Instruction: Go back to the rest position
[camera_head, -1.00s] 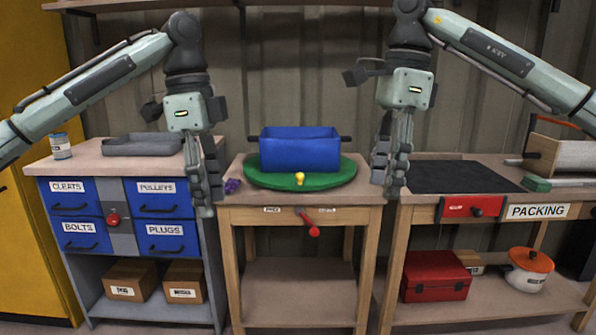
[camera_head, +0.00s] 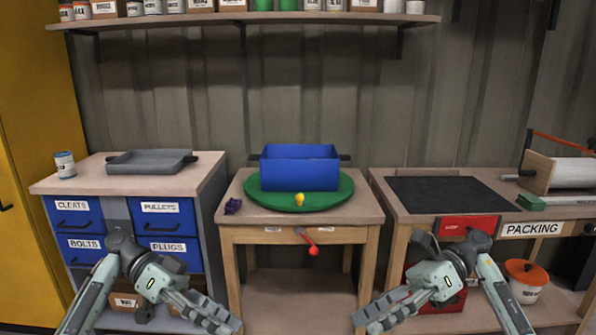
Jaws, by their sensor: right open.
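My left gripper (camera_head: 212,314) is low in front of the left cabinet, pointing down and to the right. Its fingers lie close in the picture, and I cannot tell whether they are open or shut. My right gripper (camera_head: 376,318) is low in front of the right bench, pointing down and to the left. It is open, and nothing shows between its fingers. Both grippers are below the bench tops and apart from the things on them.
A blue bin (camera_head: 299,172) stands on a green turntable (camera_head: 262,196) on the middle table (camera_head: 226,213). A grey tray (camera_head: 150,162) is on the left cabinet. A black mat (camera_head: 437,194) lies on the right bench. A shelf (camera_head: 270,17) hangs above.

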